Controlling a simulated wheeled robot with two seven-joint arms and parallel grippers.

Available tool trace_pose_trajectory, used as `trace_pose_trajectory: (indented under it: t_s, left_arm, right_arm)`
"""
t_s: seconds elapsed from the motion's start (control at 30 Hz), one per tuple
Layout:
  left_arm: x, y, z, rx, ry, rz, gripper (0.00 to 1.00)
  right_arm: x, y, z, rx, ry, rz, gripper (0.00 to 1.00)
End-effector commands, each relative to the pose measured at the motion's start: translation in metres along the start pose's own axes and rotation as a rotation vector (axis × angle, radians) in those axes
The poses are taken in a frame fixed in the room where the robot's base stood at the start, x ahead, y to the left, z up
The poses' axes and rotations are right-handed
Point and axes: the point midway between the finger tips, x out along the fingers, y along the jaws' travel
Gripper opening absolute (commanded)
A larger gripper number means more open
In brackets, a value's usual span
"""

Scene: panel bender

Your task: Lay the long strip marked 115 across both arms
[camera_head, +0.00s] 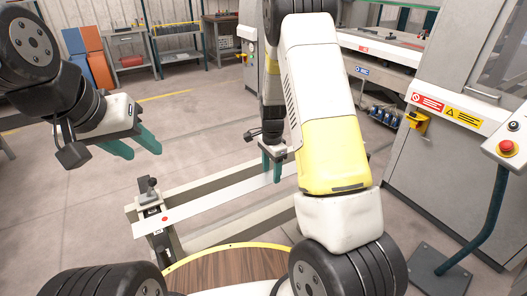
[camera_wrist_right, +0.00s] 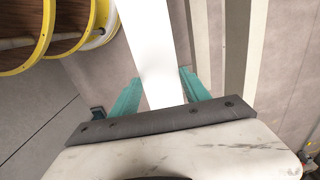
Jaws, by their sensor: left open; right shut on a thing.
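The long white strip (camera_head: 215,193) runs diagonally across the middle of the head view. Its left end, with a red dot, is over or on a support arm (camera_head: 162,243) beside a small dark clamp (camera_head: 149,190); contact cannot be told. My right gripper (camera_head: 272,168) is shut on the strip towards its far part. In the right wrist view the strip (camera_wrist_right: 148,45) passes between the teal fingers. My left gripper (camera_head: 137,146) is open and empty, above and left of the strip's left end. My right arm hides the strip's right part and the second support arm. No 115 marking is legible.
A pale rail (camera_head: 190,186) runs behind the strip. A round wooden top with a yellow rim (camera_head: 230,246) is in front. A grey machine cabinet (camera_head: 440,160) and a post with a red button (camera_head: 506,147) stand at right. The floor at left is clear.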

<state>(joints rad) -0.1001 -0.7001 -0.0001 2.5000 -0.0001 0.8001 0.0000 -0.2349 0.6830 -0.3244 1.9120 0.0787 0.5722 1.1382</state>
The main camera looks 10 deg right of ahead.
Motion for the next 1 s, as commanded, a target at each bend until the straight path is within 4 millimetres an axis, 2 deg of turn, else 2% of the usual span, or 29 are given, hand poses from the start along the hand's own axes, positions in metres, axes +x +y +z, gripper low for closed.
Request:
trace_pose_trajectory:
  t_s: [0.3, 0.5, 0.7, 1.0]
  left_arm:
    - [0.000, 0.000, 0.000, 0.000, 0.000, 0.000, 0.41]
    - [0.000, 0.000, 0.000, 0.000, 0.000, 0.000, 0.41]
    - [0.000, 0.000, 0.000, 0.000, 0.000, 0.000, 0.41]
    - [0.000, 0.000, 0.000, 0.000, 0.000, 0.000, 0.41]
  right_arm:
    - [0.045, 0.000, 0.000, -0.002, -0.001, 0.002, 0.00]
    - [0.066, 0.000, 0.000, -0.003, 0.000, 0.001, 0.00]
    - [0.076, -0.001, 0.000, -0.002, 0.001, -0.001, 0.00]
    - [0.077, -0.001, 0.000, -0.002, 0.000, -0.001, 0.00]
